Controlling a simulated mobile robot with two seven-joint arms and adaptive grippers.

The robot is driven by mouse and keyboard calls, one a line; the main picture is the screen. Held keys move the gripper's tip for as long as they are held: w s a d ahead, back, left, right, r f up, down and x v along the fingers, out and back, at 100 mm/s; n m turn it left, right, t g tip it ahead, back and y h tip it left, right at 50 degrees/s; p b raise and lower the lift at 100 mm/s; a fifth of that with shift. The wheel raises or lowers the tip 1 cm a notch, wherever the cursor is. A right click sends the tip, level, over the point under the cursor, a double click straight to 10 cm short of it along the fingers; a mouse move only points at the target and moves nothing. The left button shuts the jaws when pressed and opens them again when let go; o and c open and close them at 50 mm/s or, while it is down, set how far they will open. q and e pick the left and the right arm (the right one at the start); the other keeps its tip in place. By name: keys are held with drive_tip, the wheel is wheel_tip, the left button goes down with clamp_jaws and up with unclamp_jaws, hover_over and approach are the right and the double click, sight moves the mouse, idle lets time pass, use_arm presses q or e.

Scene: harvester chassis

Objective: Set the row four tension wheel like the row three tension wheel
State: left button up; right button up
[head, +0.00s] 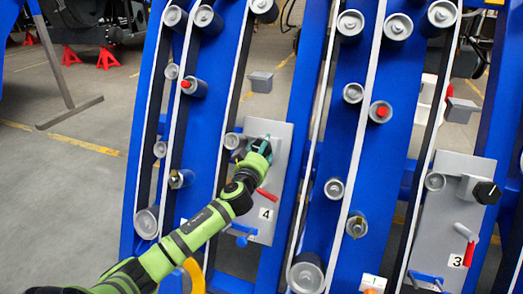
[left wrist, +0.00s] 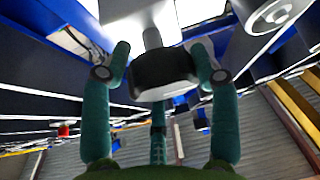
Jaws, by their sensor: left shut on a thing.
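The row four plate (head: 268,130), marked 4, is grey and bolted on the blue frame. The row four tension wheel (head: 232,141) is a small grey roller at its left, against a white belt. My left gripper (head: 257,150) is shut on the dark knob (left wrist: 165,72) on this plate; its fingers flank the knob, which hides most of the knob in the head view. A red lever (head: 266,194) and a blue lever (head: 242,230) sit below. My right gripper is out of view.
On the row three plate, a red-handled lever (head: 465,232) hangs down and a blue lever (head: 425,277) sits low. Blue frames with several grey rollers and white belts surround my arm. Open grey floor (head: 60,190) lies at the left.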

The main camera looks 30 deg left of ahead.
use_arm(q)
drive_tip(key=shift+a+f, duration=0.1)
drive_tip(key=shift+f, duration=0.3)
